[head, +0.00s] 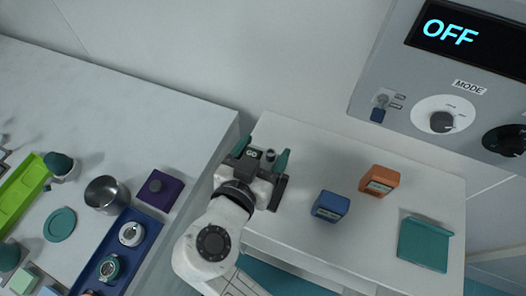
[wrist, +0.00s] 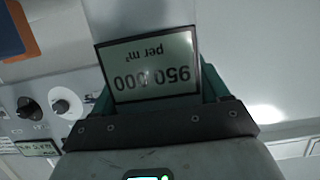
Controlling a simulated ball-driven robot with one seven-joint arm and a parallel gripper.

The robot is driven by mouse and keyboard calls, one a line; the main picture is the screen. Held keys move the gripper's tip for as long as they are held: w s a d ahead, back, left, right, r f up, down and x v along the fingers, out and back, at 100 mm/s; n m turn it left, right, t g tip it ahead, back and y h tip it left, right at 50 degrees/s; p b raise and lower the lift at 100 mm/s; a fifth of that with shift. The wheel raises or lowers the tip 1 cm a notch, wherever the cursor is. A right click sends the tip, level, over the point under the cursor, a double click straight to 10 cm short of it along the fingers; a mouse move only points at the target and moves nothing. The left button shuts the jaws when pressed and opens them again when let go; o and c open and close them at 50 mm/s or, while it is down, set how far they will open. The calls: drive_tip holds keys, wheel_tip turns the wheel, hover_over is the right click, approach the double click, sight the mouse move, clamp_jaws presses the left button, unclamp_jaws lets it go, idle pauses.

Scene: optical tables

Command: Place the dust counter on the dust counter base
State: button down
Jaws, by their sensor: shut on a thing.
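The dust counter (wrist: 150,66) shows in the wrist view as a dark-framed grey display reading "950 000 per m²" upside down. My gripper (wrist: 160,90) is shut on it, with teal parts at both sides of the display. In the head view my gripper (head: 262,160) is over the left end of the small white table; the dust counter is mostly hidden there, so I cannot tell its height. A flat teal stand with a raised back edge, which looks like the dust counter base (head: 424,244), lies at the table's right end. It appears empty and well apart from my gripper.
A blue box (head: 330,206) and an orange box (head: 379,181) stand on the white table (head: 310,150) between my gripper and the base. A grey control panel (head: 400,75) reading "OFF" overhangs behind. A cluttered bench (head: 130,90) stands at left.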

drive_tip(key=shift+f, duration=0.65)
drive_tip(key=shift+f, duration=0.15)
unclamp_jaws()
drive_tip(key=b+v, duration=0.2)
drive_tip(key=v, duration=1)
idle(0.3)
